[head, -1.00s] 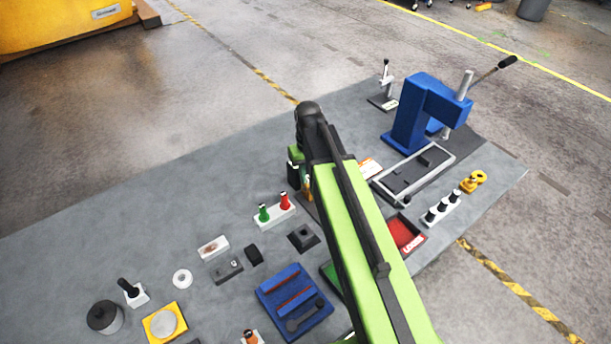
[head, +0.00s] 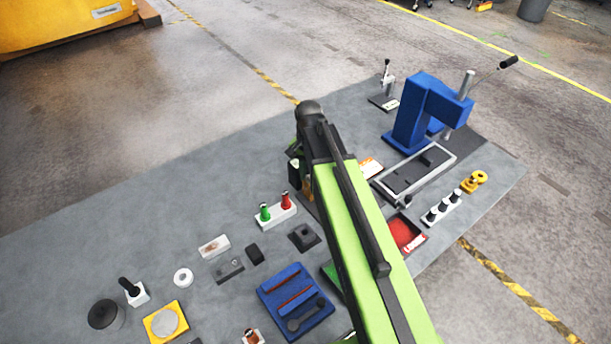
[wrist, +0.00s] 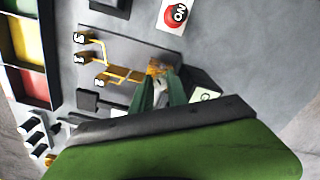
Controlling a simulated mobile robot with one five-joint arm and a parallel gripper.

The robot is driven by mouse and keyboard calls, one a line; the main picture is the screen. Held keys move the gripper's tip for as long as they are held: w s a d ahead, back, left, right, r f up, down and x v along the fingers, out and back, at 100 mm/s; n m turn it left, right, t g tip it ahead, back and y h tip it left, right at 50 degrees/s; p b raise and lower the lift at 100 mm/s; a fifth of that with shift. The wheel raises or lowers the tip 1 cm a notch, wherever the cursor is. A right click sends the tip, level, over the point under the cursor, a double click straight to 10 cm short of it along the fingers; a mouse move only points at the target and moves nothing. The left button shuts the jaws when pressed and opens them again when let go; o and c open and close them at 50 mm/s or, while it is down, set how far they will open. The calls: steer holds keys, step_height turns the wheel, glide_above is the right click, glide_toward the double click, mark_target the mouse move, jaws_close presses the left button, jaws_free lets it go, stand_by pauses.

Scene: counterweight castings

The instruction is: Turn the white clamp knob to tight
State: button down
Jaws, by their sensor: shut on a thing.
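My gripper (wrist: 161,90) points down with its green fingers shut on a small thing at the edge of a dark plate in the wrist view. A whitish bit of it, which looks like the white clamp knob (wrist: 158,84), shows between the fingers; the rest is hidden, so its turn angle cannot be told. A yellow-orange piece (wrist: 156,67) lies just beyond the fingertips. The dark plate (wrist: 140,45) has yellow lines and several white numbers. In the head view my arm covers the knob and most of the gripper.
A red round button (wrist: 178,13) on a white plate is near the dark plate. A tray with red, yellow and green compartments (wrist: 36,50) is at left. A blue press (head: 408,125) stands at the back right. The bench left of my arm holds several small fixtures.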

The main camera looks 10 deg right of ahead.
steer(key=m, duration=0.4)
steer(key=shift+s+d+m, duration=0.1)
steer(key=shift+m, duration=0.2)
steer(key=m, duration=0.4)
steer(key=shift+f+m, duration=0.1)
steer(key=shift+m, duration=0.2)
steer(key=c, duration=1.3)
jaws_free()
steer(key=shift+d, duration=0.1)
